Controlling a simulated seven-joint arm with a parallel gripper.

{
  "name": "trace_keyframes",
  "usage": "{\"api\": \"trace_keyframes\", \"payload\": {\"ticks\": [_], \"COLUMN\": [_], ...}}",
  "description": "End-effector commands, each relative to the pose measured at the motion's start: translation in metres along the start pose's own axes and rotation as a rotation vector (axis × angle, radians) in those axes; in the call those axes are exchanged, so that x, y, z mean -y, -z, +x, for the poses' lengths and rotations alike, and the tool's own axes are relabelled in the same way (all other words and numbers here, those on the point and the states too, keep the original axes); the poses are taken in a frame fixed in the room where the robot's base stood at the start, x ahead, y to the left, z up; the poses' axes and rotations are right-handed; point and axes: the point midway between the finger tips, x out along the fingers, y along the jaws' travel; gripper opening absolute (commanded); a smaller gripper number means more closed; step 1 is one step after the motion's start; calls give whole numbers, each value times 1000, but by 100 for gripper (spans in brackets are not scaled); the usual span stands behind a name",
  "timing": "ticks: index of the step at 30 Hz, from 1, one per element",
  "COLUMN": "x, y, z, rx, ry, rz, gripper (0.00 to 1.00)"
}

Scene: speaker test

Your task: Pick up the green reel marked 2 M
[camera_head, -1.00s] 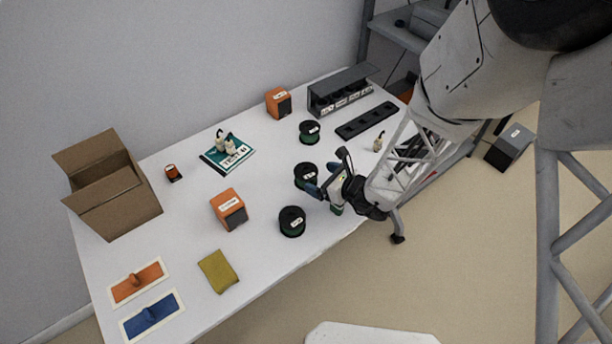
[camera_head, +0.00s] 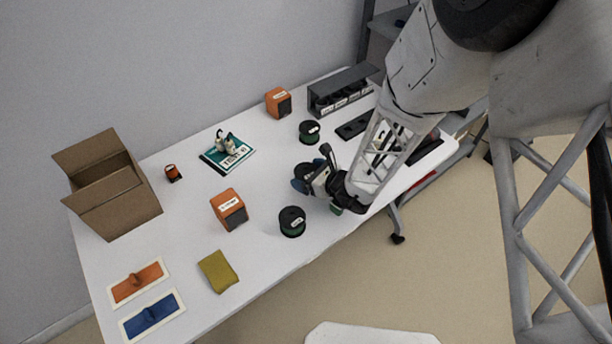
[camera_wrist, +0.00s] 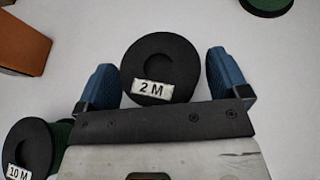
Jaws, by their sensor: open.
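The reel marked 2 M (camera_wrist: 160,62) has a dark flange with a white label and stands between my gripper's two blue fingers in the wrist view. In the head view the same reel (camera_head: 304,168) is partly hidden by my gripper (camera_head: 312,177). In the wrist view my gripper (camera_wrist: 162,72) is open, with one finger on each side of the reel. The left finger looks very close to it and the right has a small gap; I cannot tell whether either touches. The reel's green part is hidden in the wrist view.
A reel marked 10 M (camera_wrist: 35,148) stands close at lower left; it also shows in the head view (camera_head: 292,221). Another reel (camera_head: 309,132) stands farther back. An orange box (camera_head: 228,207) is to the left. A dark rack (camera_head: 343,88) stands at the back.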

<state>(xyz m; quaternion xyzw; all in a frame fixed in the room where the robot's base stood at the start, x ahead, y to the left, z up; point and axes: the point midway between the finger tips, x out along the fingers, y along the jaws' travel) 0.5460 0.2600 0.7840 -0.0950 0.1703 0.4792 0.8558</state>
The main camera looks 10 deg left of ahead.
Motion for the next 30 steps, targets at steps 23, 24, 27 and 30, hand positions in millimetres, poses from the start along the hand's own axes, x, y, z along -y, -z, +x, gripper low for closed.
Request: {"api": "trace_keyframes", "payload": {"ticks": [23, 24, 27, 30], "x": [0, 0, 0, 0], "y": [0, 0, 0, 0], "z": [2, 2, 2, 2], "rx": [0, 0, 0, 0], "ry": [0, 0, 0, 0], "rz": [-1, -1, -1, -1], "gripper": [69, 63, 48, 48]}}
